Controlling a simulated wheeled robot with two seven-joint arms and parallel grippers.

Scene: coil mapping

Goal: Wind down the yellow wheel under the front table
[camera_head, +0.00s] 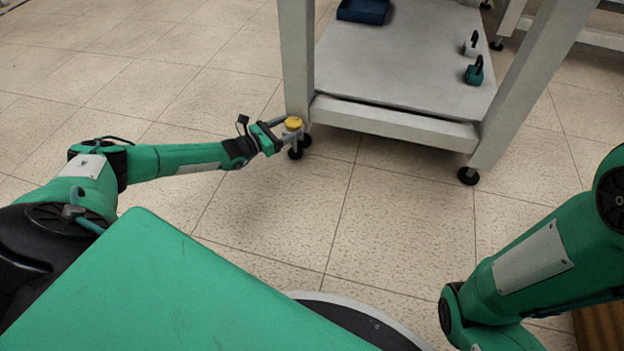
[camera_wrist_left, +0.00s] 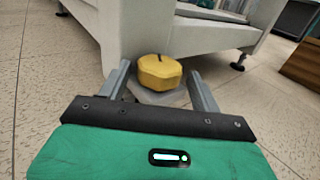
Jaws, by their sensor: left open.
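The yellow wheel (camera_head: 293,123) sits low at the left front leg of the front table (camera_head: 392,124), above the foot caster. My left gripper (camera_head: 287,131) is at the wheel. In the left wrist view the yellow wheel (camera_wrist_left: 159,72) lies between the open fingers of my left gripper (camera_wrist_left: 160,85), slightly past their tips. A gap shows on both sides, so I see no firm grip. The wheel's underside is hidden. My right arm shows at the right of the head view, but its gripper is out of view.
The table's lower shelf (camera_head: 400,60) holds a blue tray (camera_head: 362,11), a white weight-like item (camera_head: 472,45) and a teal one (camera_head: 474,72). The table's right front leg (camera_head: 520,85) stands on a black foot (camera_head: 468,176). The tiled floor (camera_head: 290,215) before the table is clear.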

